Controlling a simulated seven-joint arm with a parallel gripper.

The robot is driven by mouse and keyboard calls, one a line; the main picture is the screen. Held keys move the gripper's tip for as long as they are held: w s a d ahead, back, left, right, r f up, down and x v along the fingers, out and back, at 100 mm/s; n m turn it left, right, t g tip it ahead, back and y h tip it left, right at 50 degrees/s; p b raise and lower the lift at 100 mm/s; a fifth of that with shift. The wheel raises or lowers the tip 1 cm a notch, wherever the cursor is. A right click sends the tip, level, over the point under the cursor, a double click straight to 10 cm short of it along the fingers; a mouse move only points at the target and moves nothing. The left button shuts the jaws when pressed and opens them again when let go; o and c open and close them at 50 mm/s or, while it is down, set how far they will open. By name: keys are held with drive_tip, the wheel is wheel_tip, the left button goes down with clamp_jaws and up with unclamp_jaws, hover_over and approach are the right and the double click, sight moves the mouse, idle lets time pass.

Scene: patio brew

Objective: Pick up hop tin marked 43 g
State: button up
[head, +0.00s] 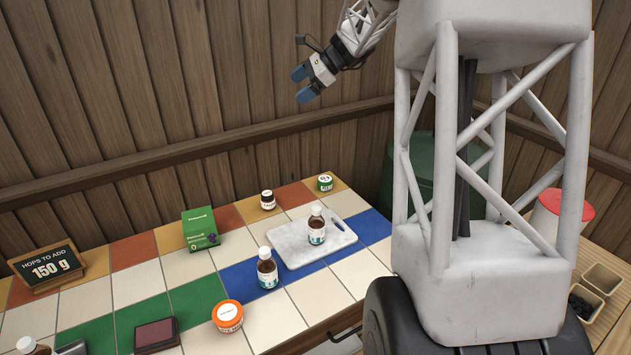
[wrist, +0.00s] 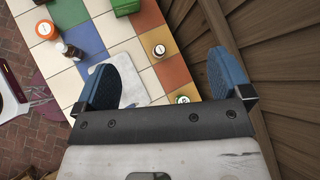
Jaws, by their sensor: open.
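My gripper (head: 302,85) is open and empty, raised high above the back of the tiled table. Its blue fingers stand wide apart in the wrist view (wrist: 160,62). A round green tin (head: 325,182) stands at the table's far corner; it also shows in the wrist view (wrist: 182,99), between the fingers close to the gripper body. I cannot read a 43 g mark on either tin.
A small dark jar (head: 268,200) stands left of the green tin, a green box (head: 201,229) farther left. Brown bottles stand on the white board (head: 286,241) and beside it (head: 267,268). A sign (head: 48,267) reads "Hops to add 150 g". A wooden wall (head: 240,75) rises behind.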

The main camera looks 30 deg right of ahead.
sight(330, 179)
drive_tip(key=w+d+f+m+t+y, duration=0.1)
drive_tip(key=w+d+f+m+t, duration=0.2)
drive_tip(key=d, duration=0.7)
drive_tip(key=w+d+f+m+t, duration=0.1)
drive_tip(key=w+d+f+m, duration=0.2)
drive_tip(key=w+d, duration=0.5)
drive_tip(key=f, duration=1.1)
drive_tip(key=s+d+f, duration=0.1)
drive_tip(key=f, duration=1.1)
drive_tip(key=s+f, duration=0.1)
drive_tip(key=f, duration=1.1)
drive_tip(key=shift+s+d+f, duration=0.15)
drive_tip(key=shift+s+f, duration=0.05)
drive_tip(key=shift+s, duration=0.05)
drive_tip(key=shift+f, duration=0.55)
drive_tip(key=shift+w, duration=0.1)
drive_tip(key=shift+x, duration=2.45)
drive_tip(key=c, duration=1)
